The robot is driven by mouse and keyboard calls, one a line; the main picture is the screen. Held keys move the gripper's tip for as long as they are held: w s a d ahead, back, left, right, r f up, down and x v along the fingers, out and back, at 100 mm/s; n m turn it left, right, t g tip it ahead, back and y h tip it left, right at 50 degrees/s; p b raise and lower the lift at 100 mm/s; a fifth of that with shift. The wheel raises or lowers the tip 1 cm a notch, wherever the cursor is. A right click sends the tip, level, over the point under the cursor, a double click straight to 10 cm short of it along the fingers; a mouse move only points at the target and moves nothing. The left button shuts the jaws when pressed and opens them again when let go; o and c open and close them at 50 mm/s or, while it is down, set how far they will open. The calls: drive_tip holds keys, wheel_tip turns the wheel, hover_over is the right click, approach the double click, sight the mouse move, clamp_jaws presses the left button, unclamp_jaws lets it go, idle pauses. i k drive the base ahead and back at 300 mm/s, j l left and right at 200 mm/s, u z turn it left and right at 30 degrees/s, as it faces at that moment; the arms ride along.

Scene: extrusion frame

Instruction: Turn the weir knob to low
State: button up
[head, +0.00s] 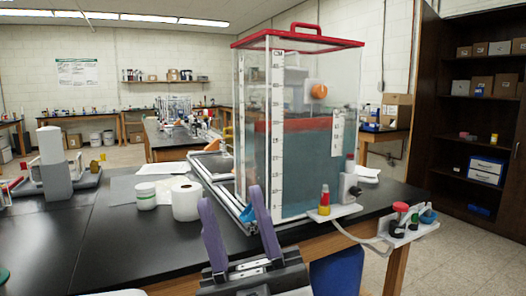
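A clear tank (302,170) with a red rim and blue-green liquid stands on the black bench. A round orange knob (319,91) is on its upper part, above the liquid; it looks like the weir knob. Its pointer and any low mark are too small to read. My gripper (231,196), with two purple fingers, is in the lower foreground, in front of the tank and well below the orange knob. Its fingers are wide apart with nothing between them.
A red-and-yellow fitting (324,201) sits on a white ledge at the tank's front right. A small shelf (408,231) with caps and a hose juts out beyond it. A white paper roll (186,201) and a tub (146,196) stand left.

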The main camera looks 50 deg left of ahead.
sight(320, 91)
drive_tip(key=u, duration=1.35)
